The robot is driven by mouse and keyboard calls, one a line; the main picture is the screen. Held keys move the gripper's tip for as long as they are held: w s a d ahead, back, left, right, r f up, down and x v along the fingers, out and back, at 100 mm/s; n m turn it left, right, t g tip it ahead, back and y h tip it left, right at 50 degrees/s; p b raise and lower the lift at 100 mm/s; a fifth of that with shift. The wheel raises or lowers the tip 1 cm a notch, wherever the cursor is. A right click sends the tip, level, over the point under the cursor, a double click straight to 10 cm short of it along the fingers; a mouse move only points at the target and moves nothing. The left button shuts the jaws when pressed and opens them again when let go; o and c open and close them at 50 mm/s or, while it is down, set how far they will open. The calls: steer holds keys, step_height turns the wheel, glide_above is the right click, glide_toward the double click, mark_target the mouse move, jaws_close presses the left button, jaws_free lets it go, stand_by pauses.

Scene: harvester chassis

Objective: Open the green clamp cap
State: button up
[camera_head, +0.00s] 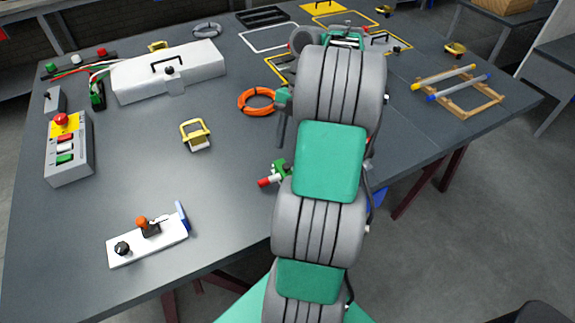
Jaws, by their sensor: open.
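My arm rises from the bottom of the head view and covers the middle of the table. The jaws of my gripper cannot be made out; the arm hides that area. A small green part with a red and white end (272,180) shows at the arm's left edge, partly hidden; I cannot tell whether it belongs to the clamp. A green piece with a dark grey bar (281,110) shows above it, beside the arm; I cannot tell what it is. No green clamp cap can be clearly identified.
On the grey table (225,200) are an orange ring (257,111), a yellow-handled block (195,134), a white box (170,80), a button box (70,150), a white switch plate (150,240) and a wooden frame (470,99). The front left middle is clear.

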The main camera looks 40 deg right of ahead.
mark_target(286, 166)
steer(key=b+x, duration=0.3)
steer(key=x, duration=0.2)
jaws_close()
stand_by(0.3)
steer(key=shift+w, duration=0.1)
stand_by(0.8)
